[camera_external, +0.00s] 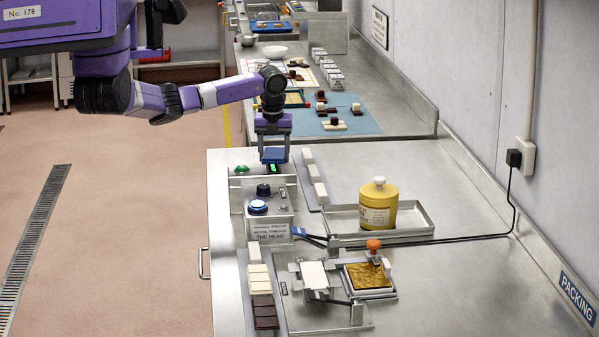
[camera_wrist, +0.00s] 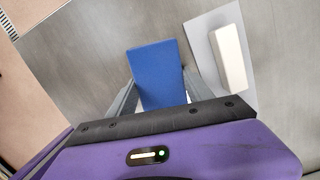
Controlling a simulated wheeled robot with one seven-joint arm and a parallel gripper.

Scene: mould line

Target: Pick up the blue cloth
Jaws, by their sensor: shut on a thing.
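The blue cloth (camera_wrist: 157,75) shows in the wrist view as a flat, folded blue rectangle between the two fingers. My gripper (camera_wrist: 160,97) is shut on it. In the external view my gripper (camera_external: 273,148) points down over the left side of the near bench, with the blue cloth (camera_external: 273,155) at its fingertips. The cloth appears to be above the bench top, but its exact height is hard to tell. The fingertips are partly hidden by the cloth in the wrist view.
A white block (camera_wrist: 229,57) lies on a grey strip just right of the cloth. A control box with a blue button (camera_external: 257,206) stands in front of my gripper. A yellow canister (camera_external: 378,205) stands in a metal tray (camera_external: 420,238). Open bench lies behind it.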

